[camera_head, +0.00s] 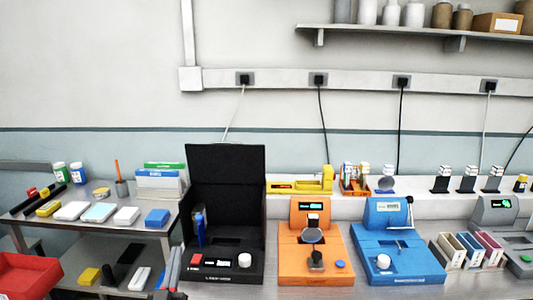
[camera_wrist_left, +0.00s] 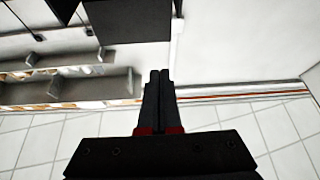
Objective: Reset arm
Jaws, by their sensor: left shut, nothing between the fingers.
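My left gripper (camera_wrist_left: 160,76) shows in the left wrist view. Its two dark fingers, red at their bases, lie side by side with nothing between them. It points at open space, with a pale surface and a tiled area behind it. In the head view I cannot clearly make out the left gripper among the small dark and coloured items at the left. My right gripper is not in view.
The bench carries an open black case (camera_head: 225,165), an orange device (camera_head: 310,258) and a blue device (camera_head: 397,258). A shelf cart (camera_head: 95,226) with several small modules stands left. A red bin (camera_head: 28,270) sits lower left. A wall shelf (camera_head: 410,31) hangs above.

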